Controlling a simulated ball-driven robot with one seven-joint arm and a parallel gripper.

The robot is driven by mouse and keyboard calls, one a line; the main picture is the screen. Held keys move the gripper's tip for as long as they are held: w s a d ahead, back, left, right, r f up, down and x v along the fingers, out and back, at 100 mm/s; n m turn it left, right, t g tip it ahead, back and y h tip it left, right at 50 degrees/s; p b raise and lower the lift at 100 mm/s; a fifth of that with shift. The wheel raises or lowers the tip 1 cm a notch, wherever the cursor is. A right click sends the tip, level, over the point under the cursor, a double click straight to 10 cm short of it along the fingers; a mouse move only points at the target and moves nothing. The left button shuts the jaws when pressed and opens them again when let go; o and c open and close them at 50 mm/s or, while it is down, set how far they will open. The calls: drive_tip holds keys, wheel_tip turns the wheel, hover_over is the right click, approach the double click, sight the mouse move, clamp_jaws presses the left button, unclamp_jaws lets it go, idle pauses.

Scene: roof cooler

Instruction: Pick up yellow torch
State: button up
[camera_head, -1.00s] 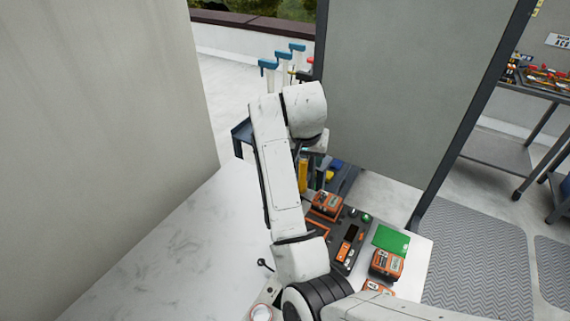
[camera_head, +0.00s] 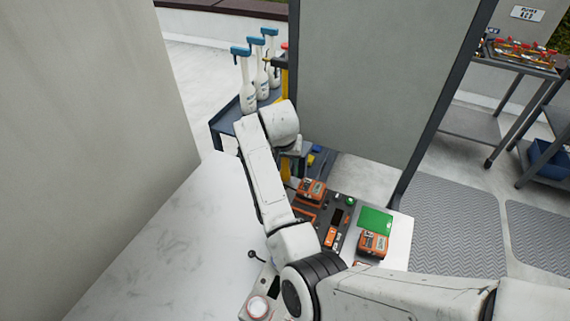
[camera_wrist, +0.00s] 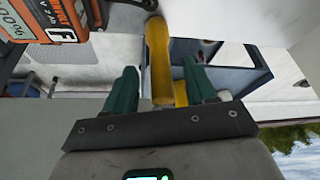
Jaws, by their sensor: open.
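In the wrist view, a long yellow cylinder (camera_wrist: 158,50) that looks like the yellow torch runs between the two green fingers of my gripper (camera_wrist: 159,68). The fingers are apart, one on each side of it, with visible gaps; I cannot tell how far beyond the tips it lies. A second yellow piece (camera_wrist: 180,93) shows beside its near end. In the head view my arm hides the gripper, and only a small yellow item (camera_head: 317,148) shows beside the wrist; I cannot tell whether it is the torch.
Blue-topped spray bottles (camera_head: 246,85) stand on a dark blue cart (camera_head: 222,122). Orange devices (camera_head: 373,244) and a green sheet (camera_head: 376,221) lie on the white worktop at right. A grey panel (camera_head: 385,75) rises behind; a pale wall (camera_head: 90,130) is at left.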

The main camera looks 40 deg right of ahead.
drive_tip(key=shift+w+d+f, duration=0.15)
drive_tip(key=shift+f, duration=0.5)
drive_tip(key=shift+c, duration=0.5)
clamp_jaws()
drive_tip(key=shift+r, duration=0.1)
